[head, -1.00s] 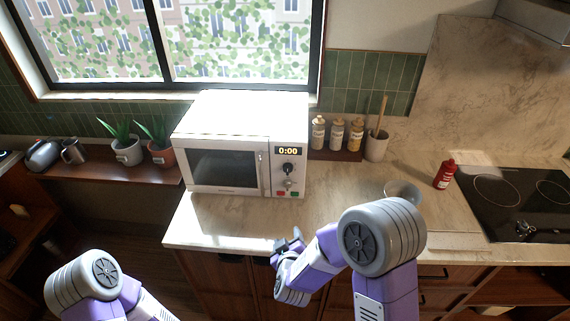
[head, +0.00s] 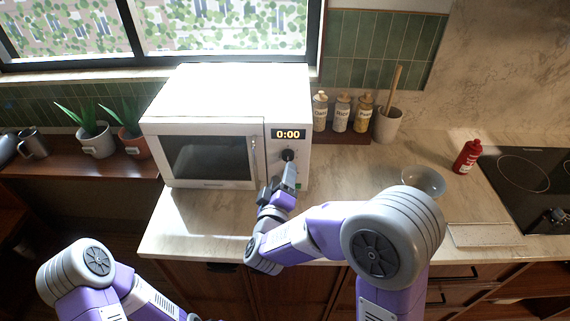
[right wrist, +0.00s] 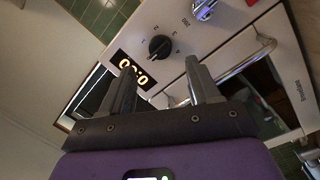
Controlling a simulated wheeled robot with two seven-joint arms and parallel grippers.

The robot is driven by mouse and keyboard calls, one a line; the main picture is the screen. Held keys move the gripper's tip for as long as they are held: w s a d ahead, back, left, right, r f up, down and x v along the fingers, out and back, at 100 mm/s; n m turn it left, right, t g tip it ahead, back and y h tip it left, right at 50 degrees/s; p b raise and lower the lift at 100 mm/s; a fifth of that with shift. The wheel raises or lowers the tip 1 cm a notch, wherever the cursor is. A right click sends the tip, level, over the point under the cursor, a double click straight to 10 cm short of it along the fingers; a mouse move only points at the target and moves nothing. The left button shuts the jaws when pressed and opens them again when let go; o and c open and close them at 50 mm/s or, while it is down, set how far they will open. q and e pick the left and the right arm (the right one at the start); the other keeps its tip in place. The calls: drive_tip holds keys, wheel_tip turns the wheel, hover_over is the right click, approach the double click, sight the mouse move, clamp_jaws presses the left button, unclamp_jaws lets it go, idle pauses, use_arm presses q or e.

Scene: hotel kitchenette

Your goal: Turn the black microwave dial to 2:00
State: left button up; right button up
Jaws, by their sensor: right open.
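The white microwave (head: 210,100) stands on the counter with its door shut. Its display (head: 287,134) reads 0:00. The black dial (head: 288,155) sits just below the display, and its lower part is close behind my right gripper in the head view. In the right wrist view the black dial (right wrist: 160,47) shows clearly, with printed numbers around it. My right gripper (head: 285,172) is open and empty in front of the control panel. In the wrist view its two fingers (right wrist: 158,80) point toward the panel, with the dial beyond their tips. My left gripper is not in view.
A silver knob (right wrist: 204,8) is on the same panel, and the door handle (head: 253,158) is left of the dial. Several jars, a utensil pot (head: 388,124), a glass bowl (head: 422,181) and a red bottle (head: 467,157) stand to the right.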

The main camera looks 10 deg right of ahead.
sight(288, 157)
drive_tip(key=x, duration=0.5)
drive_tip(key=shift+w+d, duration=0.1)
drive_tip(key=shift+w, duration=0.25)
drive_tip(key=c, duration=1)
